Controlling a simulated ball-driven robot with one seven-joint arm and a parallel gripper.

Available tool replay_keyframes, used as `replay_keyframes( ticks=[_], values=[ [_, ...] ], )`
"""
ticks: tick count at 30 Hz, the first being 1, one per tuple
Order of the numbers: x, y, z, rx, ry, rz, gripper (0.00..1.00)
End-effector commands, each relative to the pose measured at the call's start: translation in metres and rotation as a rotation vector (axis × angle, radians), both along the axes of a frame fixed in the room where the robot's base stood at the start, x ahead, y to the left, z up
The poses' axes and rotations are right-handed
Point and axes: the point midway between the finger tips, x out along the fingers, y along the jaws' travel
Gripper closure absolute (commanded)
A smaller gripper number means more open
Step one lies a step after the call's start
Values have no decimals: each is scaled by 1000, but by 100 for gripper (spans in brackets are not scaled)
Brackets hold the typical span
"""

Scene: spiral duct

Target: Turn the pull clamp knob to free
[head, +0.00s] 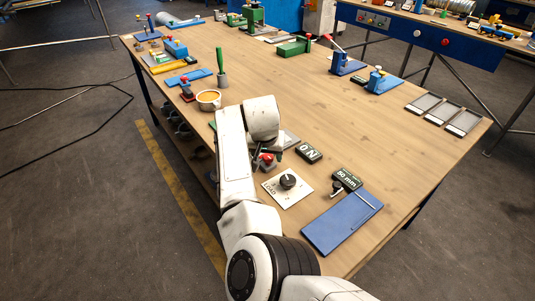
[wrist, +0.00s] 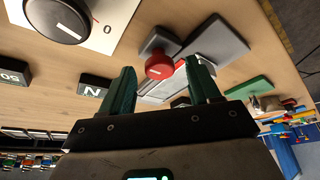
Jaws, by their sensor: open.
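A round black knob (head: 288,181) sits on a white square plate (head: 278,196) with dark lettering, which seems to read LOAD along one edge. In the wrist view the knob (wrist: 58,18) is at the upper left, partly cut off, on the white plate (wrist: 122,10). I cannot read which mark the knob points to. My gripper (head: 267,152) is beyond the plate in the head view, above the table and apart from the knob. In the wrist view its green fingers (wrist: 161,78) are spread and empty, with a red button (wrist: 159,66) showing between them.
The red button (head: 267,159) stands just beyond the plate. The table's middle is clear wood. An orange-filled cup (head: 208,97) stands farther left.

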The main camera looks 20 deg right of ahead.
Motion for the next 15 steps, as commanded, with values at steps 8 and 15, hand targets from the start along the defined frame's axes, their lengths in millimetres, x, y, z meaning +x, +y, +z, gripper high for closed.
replay_keyframes(
  ticks=[8, 15],
  values=[
    [2, 0, -4, 1, 0, 0, 38],
    [1, 0, -4, 0, 0, 0, 53]
  ],
)
